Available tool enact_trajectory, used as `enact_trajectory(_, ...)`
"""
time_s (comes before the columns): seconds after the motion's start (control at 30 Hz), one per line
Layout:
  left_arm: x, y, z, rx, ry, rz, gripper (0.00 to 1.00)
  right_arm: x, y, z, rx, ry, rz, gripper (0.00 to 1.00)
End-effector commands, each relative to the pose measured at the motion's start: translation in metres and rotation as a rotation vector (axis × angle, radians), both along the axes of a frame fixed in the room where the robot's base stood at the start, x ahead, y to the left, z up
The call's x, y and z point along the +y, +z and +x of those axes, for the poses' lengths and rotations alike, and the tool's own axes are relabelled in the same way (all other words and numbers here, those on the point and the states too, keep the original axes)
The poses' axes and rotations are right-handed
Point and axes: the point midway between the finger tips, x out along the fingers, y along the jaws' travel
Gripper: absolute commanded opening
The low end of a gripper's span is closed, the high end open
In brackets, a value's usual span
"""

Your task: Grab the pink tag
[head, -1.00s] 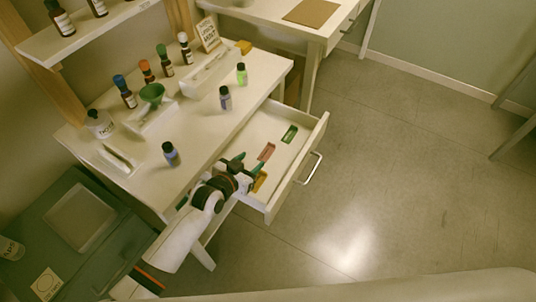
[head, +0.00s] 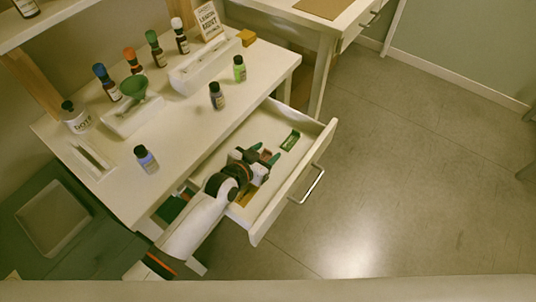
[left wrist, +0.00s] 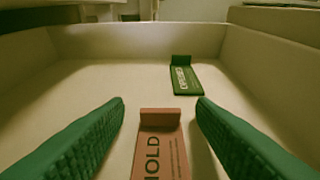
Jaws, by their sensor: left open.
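The pink tag (left wrist: 160,148) lies flat on the drawer floor in the left wrist view, with a raised lip at its far end and dark lettering. It sits between the two green fingers of my left gripper (left wrist: 160,112), which is open and not touching it. In the head view my left gripper (head: 264,155) reaches down into the open drawer (head: 259,219), and the pink tag (head: 265,155) is mostly hidden by it. My right gripper is not in view.
A green tag (head: 290,140) lies farther along the drawer; it also shows in the left wrist view (left wrist: 185,78). A yellow tag (head: 248,195) is partly under my arm. Drawer walls surround the gripper. Bottles, including a purple one (head: 146,159), stand on the tabletop.

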Motion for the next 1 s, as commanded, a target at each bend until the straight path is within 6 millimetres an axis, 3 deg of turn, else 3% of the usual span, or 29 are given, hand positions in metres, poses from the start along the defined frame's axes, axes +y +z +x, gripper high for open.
enact_trajectory(0.17,0.0,-0.002,-0.001,0.005,-0.001,0.003,0.48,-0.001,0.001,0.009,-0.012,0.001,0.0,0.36)
enact_trajectory(0.4,0.0,-0.001,-0.001,0.004,0.0,0.003,0.08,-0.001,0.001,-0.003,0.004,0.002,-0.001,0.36)
enact_trajectory(0.43,0.0,-0.001,-0.001,0.004,0.0,0.003,0.07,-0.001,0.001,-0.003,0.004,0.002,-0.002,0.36)
enact_trajectory(0.77,0.0,0.001,-0.001,0.004,-0.001,0.003,0.07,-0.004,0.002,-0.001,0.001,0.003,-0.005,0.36)
enact_trajectory(1.0,0.0,0.041,0.0,0.0,-0.001,0.0,0.07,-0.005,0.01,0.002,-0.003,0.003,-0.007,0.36)
